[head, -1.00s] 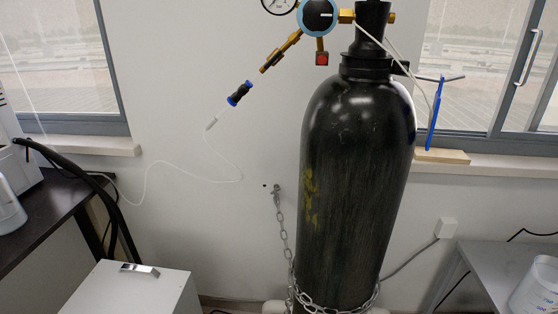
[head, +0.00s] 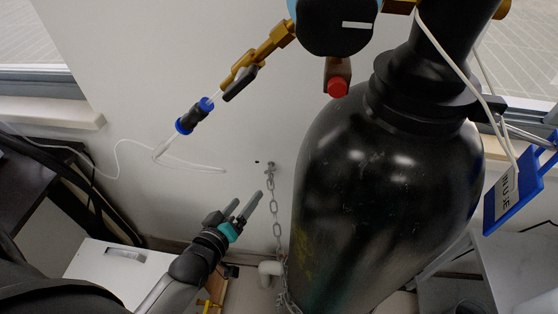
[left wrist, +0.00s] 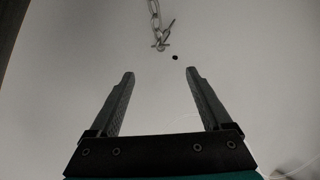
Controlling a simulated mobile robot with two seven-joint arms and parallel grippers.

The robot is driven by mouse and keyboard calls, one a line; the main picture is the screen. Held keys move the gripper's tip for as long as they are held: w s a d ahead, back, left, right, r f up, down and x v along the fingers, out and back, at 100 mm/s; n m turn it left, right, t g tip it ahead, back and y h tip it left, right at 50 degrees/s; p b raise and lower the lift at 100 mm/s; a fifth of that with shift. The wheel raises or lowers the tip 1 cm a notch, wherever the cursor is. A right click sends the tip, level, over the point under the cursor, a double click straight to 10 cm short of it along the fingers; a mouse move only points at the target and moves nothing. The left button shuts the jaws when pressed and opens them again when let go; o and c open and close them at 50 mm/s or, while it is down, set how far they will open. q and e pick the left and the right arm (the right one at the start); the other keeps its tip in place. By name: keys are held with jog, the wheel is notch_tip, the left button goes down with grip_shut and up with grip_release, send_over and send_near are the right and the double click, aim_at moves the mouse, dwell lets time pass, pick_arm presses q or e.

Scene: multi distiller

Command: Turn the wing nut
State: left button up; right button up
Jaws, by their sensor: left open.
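The brass valve fitting (head: 262,52) runs diagonally down from the regulator at the top of the head view. A black wing-shaped handle (head: 240,83) sits on its lower end; I take it to be the wing nut. The regulator (head: 335,28) also has a red-ended brass part (head: 337,82). My left gripper (head: 246,200) is open and empty, well below the fitting and left of the cylinder, with its fingers pointing up and right. In the left wrist view, its two fingers (left wrist: 161,73) stand apart facing the bare wall. My right gripper is not in view.
The large black gas cylinder (head: 390,190) stands at the right. A chain (head: 276,215) hangs from a wall hook beside my gripper. A blue-collared tube connector (head: 193,117) and thin white tubing lie left of the fitting. A blue tag (head: 515,195) hangs at right.

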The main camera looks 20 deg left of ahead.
aim_at(269, 170)
pick_arm(q)
jog(key=b+x, duration=0.4)
jog(key=x, duration=0.9)
jog(key=shift+w+f, duration=0.15)
jog(key=shift+f, duration=0.05)
jog(key=shift+w+a+f+b, duration=0.15)
jog(key=shift+w+b, duration=0.15)
jog(key=shift+w, duration=0.3)
grip_shut()
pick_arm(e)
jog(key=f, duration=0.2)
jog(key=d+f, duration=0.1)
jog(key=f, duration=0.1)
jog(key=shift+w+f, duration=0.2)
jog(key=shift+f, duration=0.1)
